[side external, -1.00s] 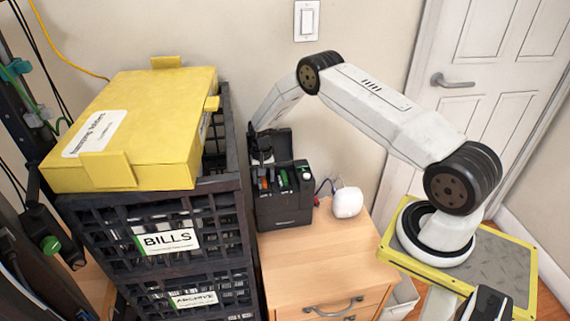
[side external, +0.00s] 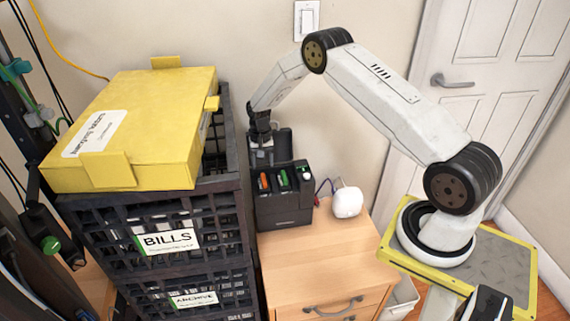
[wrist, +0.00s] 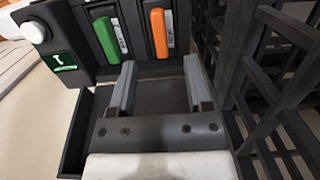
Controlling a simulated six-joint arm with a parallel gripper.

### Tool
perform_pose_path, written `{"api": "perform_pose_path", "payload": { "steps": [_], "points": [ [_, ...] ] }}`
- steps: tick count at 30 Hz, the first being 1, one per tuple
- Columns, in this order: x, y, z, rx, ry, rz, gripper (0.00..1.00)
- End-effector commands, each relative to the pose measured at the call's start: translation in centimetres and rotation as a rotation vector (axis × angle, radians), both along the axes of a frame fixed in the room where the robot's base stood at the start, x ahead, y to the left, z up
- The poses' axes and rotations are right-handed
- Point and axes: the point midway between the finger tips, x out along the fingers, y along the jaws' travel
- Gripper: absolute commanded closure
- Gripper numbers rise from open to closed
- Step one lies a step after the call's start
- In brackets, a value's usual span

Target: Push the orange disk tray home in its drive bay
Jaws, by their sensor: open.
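The dark drive box (side external: 285,212) stands on the wooden cabinet. The orange disk tray handle (side external: 264,182) is at the left of its row, and in the wrist view the orange handle (wrist: 159,32) lies straight ahead of my fingers. The green handle (wrist: 107,38) sits beside it, also seen in the side view (side external: 284,178). My gripper (wrist: 159,78) is open and empty, its two fingers apart and just short of the orange handle. In the side view my gripper (side external: 263,152) is behind the box. How far the orange tray stands out cannot be told.
Stacked black crates (side external: 150,212) stand close to the left, with a yellow folder box (side external: 150,110) on top. Their lattice (wrist: 270,80) is close to my right finger in the wrist view. A white rounded device (side external: 347,201) sits right of the drive box. The cabinet front (side external: 315,265) is clear.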

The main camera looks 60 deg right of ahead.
Motion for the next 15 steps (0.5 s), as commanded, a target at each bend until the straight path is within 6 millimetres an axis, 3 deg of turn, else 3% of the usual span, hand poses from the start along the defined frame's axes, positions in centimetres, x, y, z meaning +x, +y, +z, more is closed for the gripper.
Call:
{"api": "perform_pose_path", "payload": {
  "steps": [6,15],
  "points": [
    [0.0,0.0,2.6,-0.001,-0.001,0.0,0.36],
    [0.0,0.0,3.7,0.0,0.0,0.0,0.36]
  ]
}}
